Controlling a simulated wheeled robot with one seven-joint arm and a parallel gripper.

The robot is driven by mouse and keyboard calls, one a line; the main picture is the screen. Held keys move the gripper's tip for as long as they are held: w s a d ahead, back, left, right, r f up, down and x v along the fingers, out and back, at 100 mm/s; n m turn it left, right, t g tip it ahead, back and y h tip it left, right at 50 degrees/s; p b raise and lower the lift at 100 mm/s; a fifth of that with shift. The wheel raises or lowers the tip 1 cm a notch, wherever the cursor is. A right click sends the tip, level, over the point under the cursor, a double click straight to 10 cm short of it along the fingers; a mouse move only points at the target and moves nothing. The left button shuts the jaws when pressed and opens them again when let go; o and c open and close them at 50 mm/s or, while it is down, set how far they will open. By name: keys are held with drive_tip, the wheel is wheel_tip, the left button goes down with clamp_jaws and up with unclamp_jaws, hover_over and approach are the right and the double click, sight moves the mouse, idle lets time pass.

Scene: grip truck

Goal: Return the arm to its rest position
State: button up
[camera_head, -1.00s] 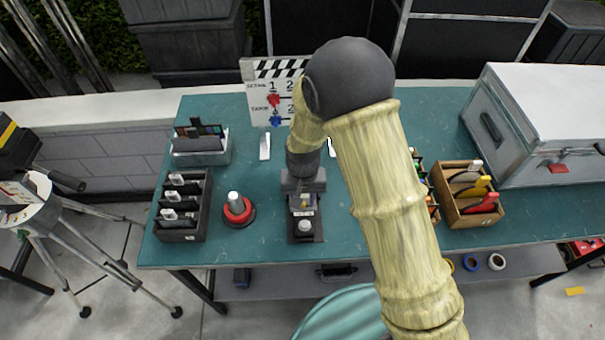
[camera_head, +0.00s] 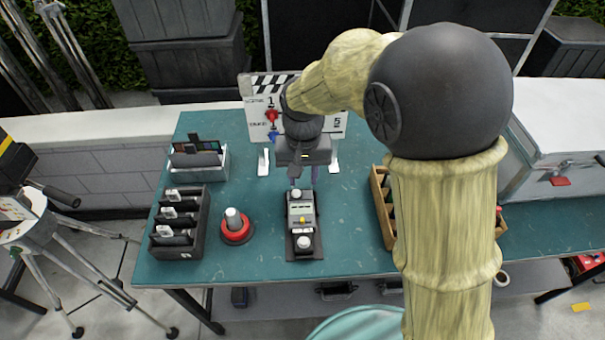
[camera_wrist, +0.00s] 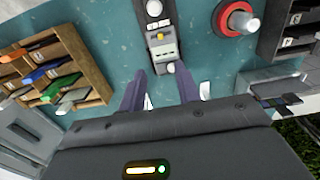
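My arm, in yellowish bamboo-like segments with dark joints, reaches over the teal table (camera_head: 345,238) in the head view. My gripper (camera_head: 302,176) hangs above the table behind a small grey device (camera_head: 301,218) with knobs and a yellow part. In the wrist view my gripper's two purple-grey fingers (camera_wrist: 161,82) stand apart with a gap between them and nothing held. The same device (camera_wrist: 162,40) lies beyond the fingertips there, and the fingers look clear of it.
A clapperboard (camera_head: 262,122) stands behind my gripper. A red-ringed button (camera_head: 236,228), a black slotted rack (camera_head: 181,225) and a grey tray (camera_head: 199,162) are at left. A wooden rack (camera_head: 383,212) is partly hidden by my arm, near a silver case (camera_head: 560,120).

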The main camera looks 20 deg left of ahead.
idle(0.5)
drive_tip(key=s+d+m+t, duration=0.1)
drive_tip(key=s+d, duration=0.2)
drive_tip(key=d, duration=1)
drive_tip(key=s+d+m+t, duration=0.1)
drive_tip(key=s+d+m, duration=0.1)
drive_tip(key=d, duration=1.2)
drive_tip(key=shift+s+d+f+m+t, duration=0.2)
drive_tip(key=shift+s+f+m+t, duration=0.1)
drive_tip(key=shift+s, duration=0.3)
